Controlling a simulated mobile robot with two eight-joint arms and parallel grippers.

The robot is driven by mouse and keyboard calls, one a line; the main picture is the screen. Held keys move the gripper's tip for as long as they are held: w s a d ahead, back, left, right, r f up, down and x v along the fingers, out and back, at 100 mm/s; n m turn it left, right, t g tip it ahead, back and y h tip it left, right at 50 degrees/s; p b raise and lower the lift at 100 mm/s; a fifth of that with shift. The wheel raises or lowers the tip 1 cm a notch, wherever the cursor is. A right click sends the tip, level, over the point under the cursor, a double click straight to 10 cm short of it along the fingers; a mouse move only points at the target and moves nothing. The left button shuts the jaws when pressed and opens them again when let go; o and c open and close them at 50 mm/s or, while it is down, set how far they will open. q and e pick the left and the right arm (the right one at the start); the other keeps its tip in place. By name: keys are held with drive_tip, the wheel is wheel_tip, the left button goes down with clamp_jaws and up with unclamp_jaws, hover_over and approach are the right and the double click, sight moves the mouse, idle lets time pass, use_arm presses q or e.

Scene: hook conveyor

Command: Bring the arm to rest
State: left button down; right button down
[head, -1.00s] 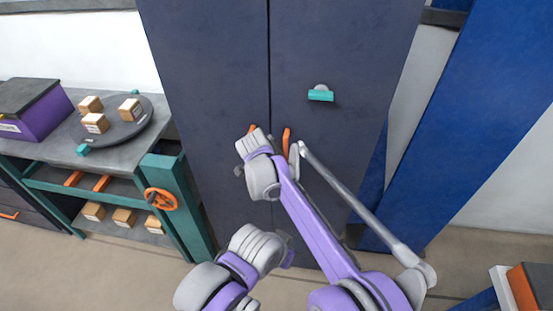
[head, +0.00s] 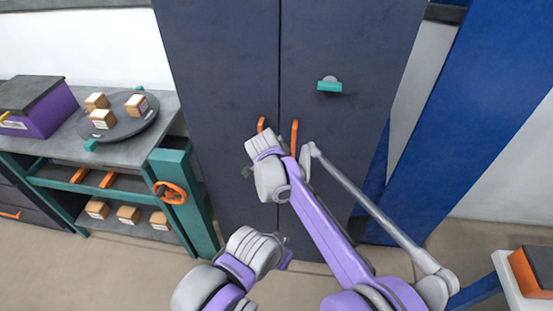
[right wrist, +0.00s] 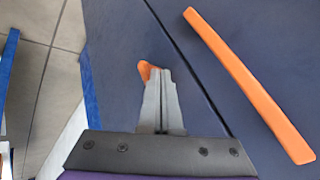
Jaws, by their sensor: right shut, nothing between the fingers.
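My right arm (head: 322,228) reaches up from the lower right in front of a dark blue two-door cabinet (head: 225,65). Its jaws are hidden behind the arm's grey end in the head view. In the right wrist view the right gripper (right wrist: 161,72) is shut and empty. Its fingertips overlap one orange handle (right wrist: 144,68) in the picture; whether they touch cannot be told. The other handle (right wrist: 250,85) is apart from the fingers. My left arm (head: 236,268) is folded at the bottom; its gripper cannot be made out.
The cabinet doors look closed, with a teal-handled fitting (head: 329,86) on the right one. At left stands a workbench (head: 150,135) with boxes on a round tray (head: 135,127), a purple case (head: 45,118) and an orange handwheel (head: 171,192). A blue panel (head: 475,110) leans at right.

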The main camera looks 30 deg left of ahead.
drive_tip(key=s+a+r, duration=0.2)
drive_tip(key=s+r, duration=0.4)
drive_tip(key=r, duration=0.2)
drive_tip(key=w+d+n+g+h, duration=0.1)
drive_tip(key=w+d+n, duration=0.1)
drive_tip(key=d, duration=2.8)
drive_tip(key=s+d+f+n, duration=0.1)
drive_tip(key=s+d+f, duration=0.2)
drive_tip(key=s+d, duration=0.3)
drive_tip(key=s+d+f+n, duration=0.1)
drive_tip(key=s+d+f, duration=0.3)
drive_tip(key=d, duration=0.5)
drive_tip(key=s+d+f+n+h, duration=0.1)
drive_tip(key=s+d+f+n, duration=0.1)
drive_tip(key=s+d, duration=0.6)
drive_tip(key=shift+s+f+g, duration=0.3)
drive_tip(key=shift+s+f, duration=0.2)
drive_tip(key=shift+f, duration=0.25)
